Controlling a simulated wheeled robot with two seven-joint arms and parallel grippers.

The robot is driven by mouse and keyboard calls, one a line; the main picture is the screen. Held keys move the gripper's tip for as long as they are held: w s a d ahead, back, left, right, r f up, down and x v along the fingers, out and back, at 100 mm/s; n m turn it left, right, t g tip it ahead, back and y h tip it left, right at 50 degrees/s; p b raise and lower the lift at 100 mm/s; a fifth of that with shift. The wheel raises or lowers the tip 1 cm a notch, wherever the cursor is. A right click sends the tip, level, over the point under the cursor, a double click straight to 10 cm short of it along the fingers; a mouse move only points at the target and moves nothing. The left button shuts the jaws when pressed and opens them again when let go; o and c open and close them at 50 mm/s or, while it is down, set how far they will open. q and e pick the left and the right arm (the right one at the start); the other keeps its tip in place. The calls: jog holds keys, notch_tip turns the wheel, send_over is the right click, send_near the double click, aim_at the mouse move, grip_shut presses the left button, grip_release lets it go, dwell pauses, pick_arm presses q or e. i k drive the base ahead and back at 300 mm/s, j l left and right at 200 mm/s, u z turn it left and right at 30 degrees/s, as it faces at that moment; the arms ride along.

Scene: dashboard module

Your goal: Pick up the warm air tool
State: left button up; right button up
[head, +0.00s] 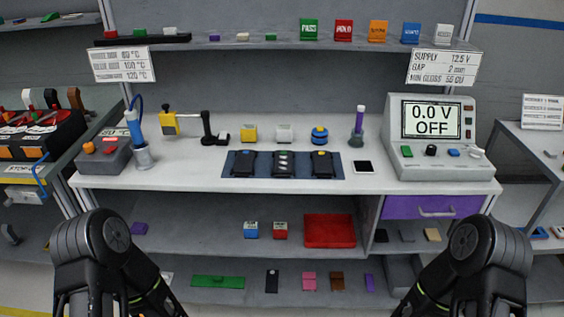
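The warm air tool appears to be the blue handheld tool (134,125) at the left end of the workbench. It stands upright in a grey cup-like holder (144,157), with a dark blue cable looping above it. Beside it on the left is a dark grey control box (103,154) with orange and red knobs. Only my black arm links show at the lower left and lower right, below the bench. Both grippers are out of the picture, and nothing of mine touches the tool.
A yellow-and-black clamp-like stand (188,124) is just right of the tool. A dark blue mat (346,171) with several black modules lies mid-bench. A supply unit (436,136) reading "0.0 V OFF" stands at the right. The bench's front strip (210,184) is clear.

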aim_at(132, 118)
jog(key=i+j, duration=0.85)
jog(key=i+l+z, duration=0.05)
